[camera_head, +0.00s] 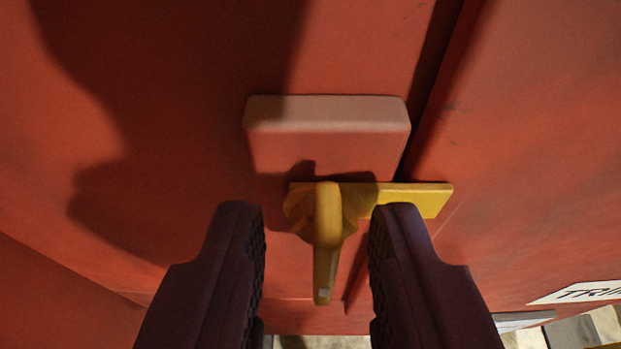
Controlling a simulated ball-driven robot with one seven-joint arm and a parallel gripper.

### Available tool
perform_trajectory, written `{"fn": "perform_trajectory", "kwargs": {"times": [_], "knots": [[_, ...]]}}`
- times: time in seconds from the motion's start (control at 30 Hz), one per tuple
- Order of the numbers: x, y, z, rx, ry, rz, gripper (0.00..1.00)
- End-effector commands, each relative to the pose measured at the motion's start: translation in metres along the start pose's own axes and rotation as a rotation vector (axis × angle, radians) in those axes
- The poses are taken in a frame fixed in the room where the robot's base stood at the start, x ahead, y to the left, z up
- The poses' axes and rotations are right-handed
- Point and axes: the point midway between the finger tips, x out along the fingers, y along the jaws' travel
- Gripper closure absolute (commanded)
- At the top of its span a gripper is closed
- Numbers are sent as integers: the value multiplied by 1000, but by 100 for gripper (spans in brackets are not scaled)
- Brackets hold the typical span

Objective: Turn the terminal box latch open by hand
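The yellow latch (328,235) is mounted on the red terminal box (350,62). Its handle hangs down in the picture from a round hub, and a flat yellow bar (428,198) reaches right from the hub across the door seam. My gripper (316,225) is open, with one dark ridged finger on each side of the handle. A gap shows between the handle and both fingers. The lower parts of the fingers run out of the picture at the bottom.
A pale red raised block (328,135) sits just above the latch. A seam runs diagonally beside it. A white label (580,292) with dark lettering is at lower right. A strip of bright floor shows at the bottom right.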

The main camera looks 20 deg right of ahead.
Motion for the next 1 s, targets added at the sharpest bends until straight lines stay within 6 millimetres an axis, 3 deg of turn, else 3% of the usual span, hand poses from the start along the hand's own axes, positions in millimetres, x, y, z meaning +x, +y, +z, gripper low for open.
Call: {"fn": "perform_trajectory", "kwargs": {"times": [0.3, 0.43, 0.47, 1.0], "knots": [[5, 0, 0, 0, 1, 0, 67], [5, 0, 0, 0, 1, 0, 97], [5, 0, 0, 0, 0, 0, 100], [6, -3, 2, -82, -2, 33, 100]]}}
